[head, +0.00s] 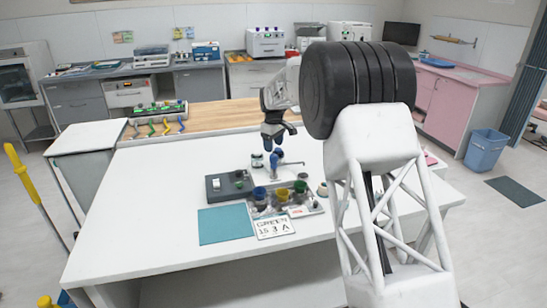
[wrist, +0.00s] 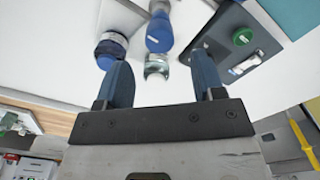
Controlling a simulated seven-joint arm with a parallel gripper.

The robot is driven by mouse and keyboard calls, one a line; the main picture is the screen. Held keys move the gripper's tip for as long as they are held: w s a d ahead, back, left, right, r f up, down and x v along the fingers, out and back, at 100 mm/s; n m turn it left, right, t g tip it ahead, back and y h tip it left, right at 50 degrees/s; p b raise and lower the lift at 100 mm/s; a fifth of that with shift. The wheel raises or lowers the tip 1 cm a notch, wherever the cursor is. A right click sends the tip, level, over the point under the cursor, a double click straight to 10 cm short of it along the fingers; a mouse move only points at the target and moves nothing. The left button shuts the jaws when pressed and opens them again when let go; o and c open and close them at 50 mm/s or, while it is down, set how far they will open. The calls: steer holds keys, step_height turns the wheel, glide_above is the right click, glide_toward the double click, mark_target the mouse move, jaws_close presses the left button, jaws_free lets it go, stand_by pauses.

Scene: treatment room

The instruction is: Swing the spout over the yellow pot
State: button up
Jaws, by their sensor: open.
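The spout (head: 292,163) is a thin arm reaching right from a blue tap body (head: 275,159) on the white table. The yellow pot (head: 282,195) stands in front of it, between a blue pot (head: 259,193) and a green pot (head: 300,187). The spout's tip appears behind the pots; its exact alignment is unclear. My gripper (head: 272,136) is above the tap, pointing down. In the wrist view my gripper (wrist: 163,82) is open and empty, with a blue and silver part (wrist: 158,34), probably the tap, beyond the gap between its fingers. The pots are not visible there.
A small jar (head: 257,160) stands left of the tap. A dark box (head: 230,185) with a green button (wrist: 242,36) is left of the pots. A teal mat (head: 225,224) and a lettered card (head: 274,226) lie in front.

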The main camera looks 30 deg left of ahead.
mark_target(274, 155)
steer(key=shift+f, duration=2.95)
jaws_close()
